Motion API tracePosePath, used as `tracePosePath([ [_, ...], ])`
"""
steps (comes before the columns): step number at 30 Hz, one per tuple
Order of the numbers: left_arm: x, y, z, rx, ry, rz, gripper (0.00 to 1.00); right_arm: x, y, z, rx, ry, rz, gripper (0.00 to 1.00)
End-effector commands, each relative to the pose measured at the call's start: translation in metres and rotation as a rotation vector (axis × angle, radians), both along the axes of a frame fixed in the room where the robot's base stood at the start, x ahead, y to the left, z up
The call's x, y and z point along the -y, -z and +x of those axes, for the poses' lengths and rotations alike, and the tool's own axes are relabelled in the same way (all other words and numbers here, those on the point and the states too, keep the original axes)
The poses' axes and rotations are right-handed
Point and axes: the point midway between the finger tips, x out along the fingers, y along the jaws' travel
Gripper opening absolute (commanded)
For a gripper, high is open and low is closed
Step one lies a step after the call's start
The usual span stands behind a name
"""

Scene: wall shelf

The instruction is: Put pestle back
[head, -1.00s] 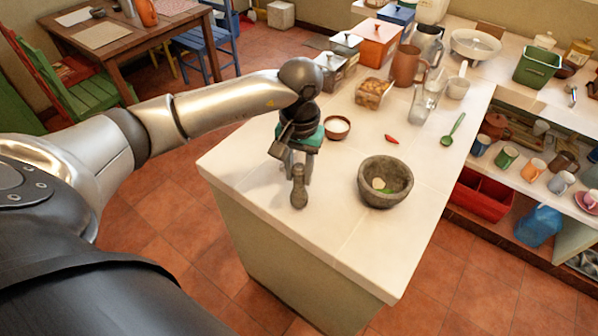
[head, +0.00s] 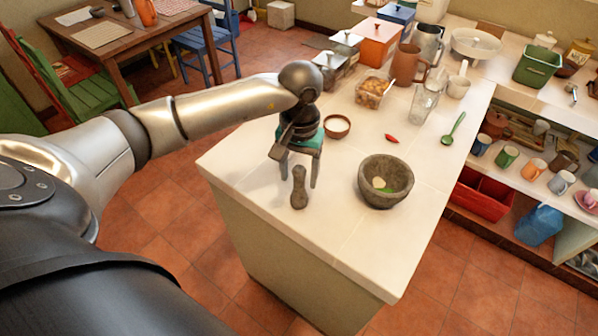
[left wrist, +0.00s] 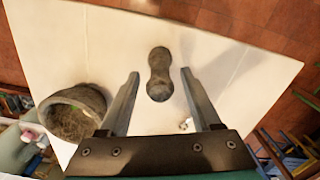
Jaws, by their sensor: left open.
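The stone pestle (head: 299,188) stands on the white counter near its left edge; it also shows in the left wrist view (left wrist: 159,74). The grey stone mortar (head: 385,183) stands to its right, with something pale and green inside; it is at the left in the left wrist view (left wrist: 76,112). My left gripper (head: 299,180) is open just behind and above the pestle. In the left wrist view its two fingers (left wrist: 158,75) point toward the pestle with a gap on each side. My right gripper is in neither view.
A small bowl of white contents (head: 337,126), a red chili (head: 392,139) and a green spoon (head: 453,129) lie behind the mortar. A glass container (head: 372,92), jugs and canisters crowd the counter's back.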

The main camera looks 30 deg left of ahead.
Motion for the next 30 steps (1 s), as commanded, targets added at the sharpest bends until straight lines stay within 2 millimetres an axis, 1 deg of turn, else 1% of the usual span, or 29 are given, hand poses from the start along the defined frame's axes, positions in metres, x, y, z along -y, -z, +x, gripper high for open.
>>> tracePosePath([
  [3, 0.0, -0.005, 0.0, 0.0, 0.0, 0.0, 0.65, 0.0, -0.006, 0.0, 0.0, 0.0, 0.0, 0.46],
  [5, 0.0, -0.015, 0.002, 0.005, 0.0, 0.0, 0.65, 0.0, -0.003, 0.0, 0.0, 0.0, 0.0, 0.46],
  [12, 0.0, -0.068, 0.003, 0.006, 0.0, 0.0, 0.65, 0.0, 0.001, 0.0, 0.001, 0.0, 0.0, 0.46],
  [15, 0.0, -0.088, 0.003, 0.005, 0.001, 0.0, 0.65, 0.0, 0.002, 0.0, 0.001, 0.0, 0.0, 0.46],
  [18, 0.0, -0.103, 0.003, 0.004, 0.0, 0.0, 0.65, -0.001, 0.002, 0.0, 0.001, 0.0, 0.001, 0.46],
  [21, 0.0, -0.114, 0.003, 0.002, 0.0, 0.0, 0.65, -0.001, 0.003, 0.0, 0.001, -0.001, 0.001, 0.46],
  [24, 0.0, -0.12, 0.003, 0.002, 0.0, 0.0, 0.65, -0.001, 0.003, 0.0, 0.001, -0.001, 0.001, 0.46],
  [30, 0.0, -0.123, 0.003, -0.001, 0.0, 0.0, 0.65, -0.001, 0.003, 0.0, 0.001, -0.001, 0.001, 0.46],
])
